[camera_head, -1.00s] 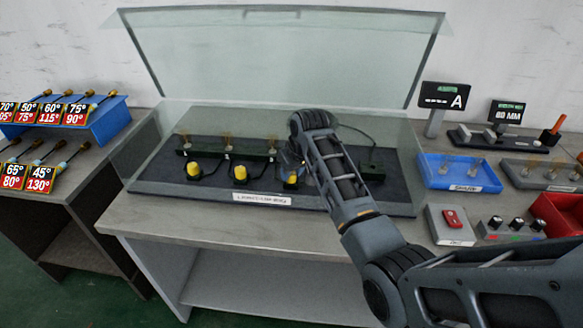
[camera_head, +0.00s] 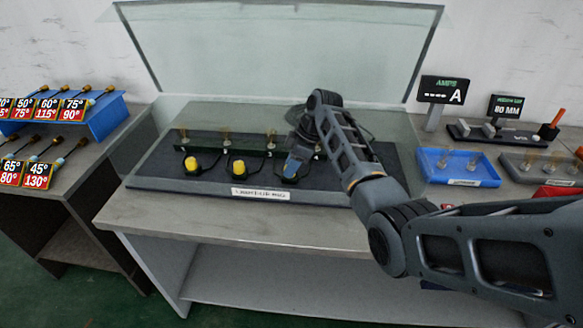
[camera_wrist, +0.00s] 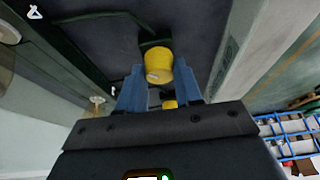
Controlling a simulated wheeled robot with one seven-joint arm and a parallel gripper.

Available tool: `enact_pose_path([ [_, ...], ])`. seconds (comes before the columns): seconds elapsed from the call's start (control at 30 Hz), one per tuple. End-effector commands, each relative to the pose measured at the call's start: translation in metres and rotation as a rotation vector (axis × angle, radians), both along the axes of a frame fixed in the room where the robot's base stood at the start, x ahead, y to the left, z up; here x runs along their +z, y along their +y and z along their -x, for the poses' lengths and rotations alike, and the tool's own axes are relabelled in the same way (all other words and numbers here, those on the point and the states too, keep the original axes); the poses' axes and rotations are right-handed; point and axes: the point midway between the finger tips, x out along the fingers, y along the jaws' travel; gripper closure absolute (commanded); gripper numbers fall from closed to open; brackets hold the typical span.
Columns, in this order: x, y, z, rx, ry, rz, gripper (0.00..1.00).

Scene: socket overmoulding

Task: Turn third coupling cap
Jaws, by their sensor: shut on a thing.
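In the head view two yellow coupling caps show, the first (camera_head: 191,164) and the second (camera_head: 239,167), on the dark base. My gripper (camera_head: 293,167) is at the third station, and its blue fingers hide the third cap there. In the wrist view my gripper (camera_wrist: 159,82) is shut on the yellow third cap (camera_wrist: 158,62), with one blue finger on each side of it. A smaller yellow piece (camera_wrist: 169,104) shows lower between the fingers; I cannot tell which cap it is.
The clear lid (camera_head: 280,50) stands open behind the base, with clear side panels. Blue (camera_head: 458,182) and grey trays with small parts lie to the right. A blue rack (camera_head: 112,105) with angle labels is at left. The table front is clear.

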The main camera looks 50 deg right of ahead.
Motion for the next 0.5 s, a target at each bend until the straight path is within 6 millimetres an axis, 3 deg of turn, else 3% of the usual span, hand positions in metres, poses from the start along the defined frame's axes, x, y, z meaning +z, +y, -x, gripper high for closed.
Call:
enact_pose_path([
  [0.5,-0.0025,-0.0026,-0.0036,0.468,-0.002,0.003,0.96],
])
